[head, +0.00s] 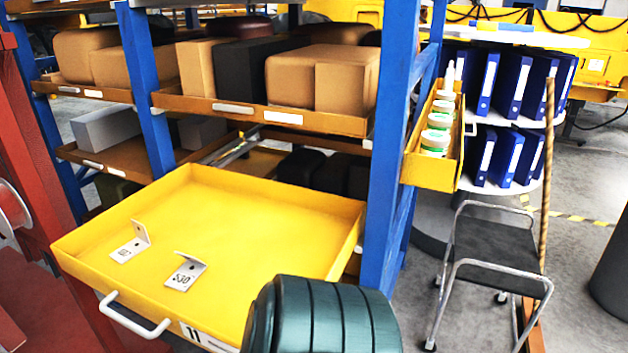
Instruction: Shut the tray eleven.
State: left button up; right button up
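The tray eleven (262,187) is a yellow, shallow drawer pulled far out of the blue rack. Its front carries a white bar handle (133,318) at the lower left and a white label with "11" (194,335), cut by the picture's bottom edge. Two small bent white cards stand in the tray, one (131,243) at the left and one marked "S30" (186,271) nearer the middle. The tray's front right corner is hidden behind a dark green ribbed object. Neither of my grippers shows.
The dark green ribbed object (325,318) is close in front of the tray's right side. A blue rack post (388,150) rises beside the tray. A yellow side bin (411,170) holds several bottles. A black step stool (498,246) stands at the right. A red frame (35,130) is at the left.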

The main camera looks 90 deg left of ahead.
aim_at(249, 230)
jog(key=u, duration=1)
jog(key=i+l+u, duration=0.1)
jog(key=u, duration=0.95)
jog(key=l+u, duration=0.1)
jog(key=u, duration=0.9)
jog(key=l+u, duration=0.1)
jog(key=u, duration=0.95)
